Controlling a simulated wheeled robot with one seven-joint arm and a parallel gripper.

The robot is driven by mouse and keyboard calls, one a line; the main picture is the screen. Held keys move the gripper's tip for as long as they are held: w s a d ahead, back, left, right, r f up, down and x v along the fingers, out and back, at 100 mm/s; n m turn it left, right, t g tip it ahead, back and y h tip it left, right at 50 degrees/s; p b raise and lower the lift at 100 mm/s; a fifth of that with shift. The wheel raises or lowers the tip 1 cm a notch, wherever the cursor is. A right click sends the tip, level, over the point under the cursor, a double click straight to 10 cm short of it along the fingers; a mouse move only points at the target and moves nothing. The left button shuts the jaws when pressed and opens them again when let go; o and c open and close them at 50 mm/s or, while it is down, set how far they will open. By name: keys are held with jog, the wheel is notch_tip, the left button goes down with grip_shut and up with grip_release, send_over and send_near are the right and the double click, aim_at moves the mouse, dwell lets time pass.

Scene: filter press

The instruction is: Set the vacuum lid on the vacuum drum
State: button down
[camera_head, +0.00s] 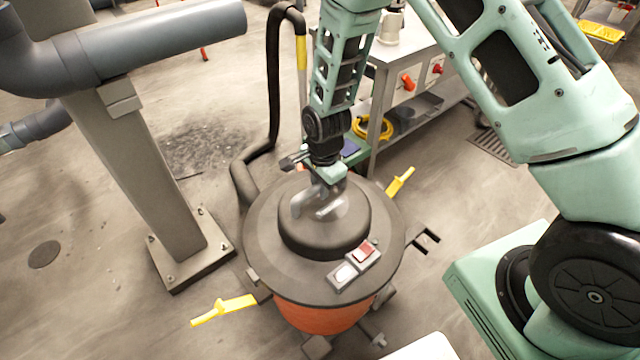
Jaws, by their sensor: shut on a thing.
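The vacuum lid (270,257) is a dark grey round cover with a raised dome and a small switch box with a red button on its near right. It lies over the orange vacuum drum (315,318), whose side shows below the rim. I cannot tell whether the lid is fully seated or slightly above the drum. My gripper (322,208) is at the top of the dome, pointing down, shut on the lid's handle, which is mostly hidden. Yellow latches (222,309) stick out at the drum's left and right sides.
A black hose (272,95) rises behind the drum at left. A grey post (140,170) with a base plate and a thick pipe (160,45) stands at left. A metal cart (400,60) with a yellow coil is behind. Open floor lies at the lower left.

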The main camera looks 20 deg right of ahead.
jog(key=shift+f, duration=0.3)
jog(key=c, duration=1.2)
grip_release()
jog(key=shift+o, duration=0.2)
jog(key=shift+f, duration=0.1)
